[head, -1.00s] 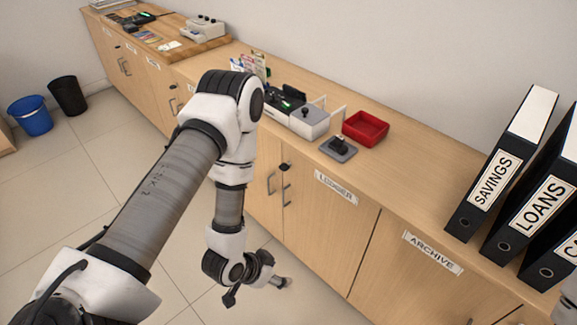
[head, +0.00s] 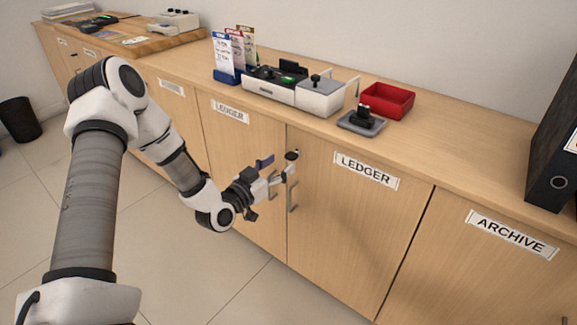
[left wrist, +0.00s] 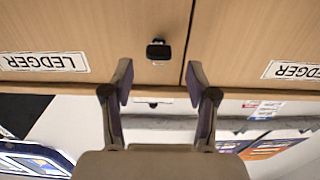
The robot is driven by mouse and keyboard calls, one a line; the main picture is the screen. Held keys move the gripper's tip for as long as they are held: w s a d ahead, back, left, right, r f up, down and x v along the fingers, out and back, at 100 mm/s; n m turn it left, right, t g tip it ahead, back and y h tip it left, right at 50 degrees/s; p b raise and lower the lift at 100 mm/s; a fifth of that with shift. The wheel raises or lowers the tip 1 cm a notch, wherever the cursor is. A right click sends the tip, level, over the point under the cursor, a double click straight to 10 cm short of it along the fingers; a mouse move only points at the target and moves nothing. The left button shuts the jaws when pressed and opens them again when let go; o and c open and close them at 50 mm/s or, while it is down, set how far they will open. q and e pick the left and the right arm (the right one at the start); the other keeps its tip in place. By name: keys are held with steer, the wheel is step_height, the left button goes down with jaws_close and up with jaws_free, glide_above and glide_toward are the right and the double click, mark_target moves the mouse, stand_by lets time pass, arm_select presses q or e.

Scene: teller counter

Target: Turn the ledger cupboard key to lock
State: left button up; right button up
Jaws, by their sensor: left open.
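The ledger cupboard (head: 350,225) has two wooden doors with LEDGER labels. Its small black key (head: 292,155) sits at the upper inner corner of the right-hand door. In the left wrist view, which is upside down, the dark key (left wrist: 158,50) sticks out beside the door seam. My left gripper (head: 273,169) is open in front of the doors, just left of the key in the head view. In the wrist view its spread fingers (left wrist: 157,86) frame empty space, with the key beyond and between their lines. No contact shows. My right gripper is out of view.
Door handles (head: 292,196) hang just below the key, near the fingers. On the counter above are a grey stamp pad with a black stamp (head: 362,120), a red tray (head: 388,100) and a leaflet holder (head: 228,75). A black binder (head: 553,150) stands at right.

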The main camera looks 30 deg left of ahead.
mark_target(288, 158)
arm_select(q)
steer(key=w, duration=0.3)
steer(key=w+b, duration=0.1)
steer(key=shift+w+d, duration=0.25)
jaws_close()
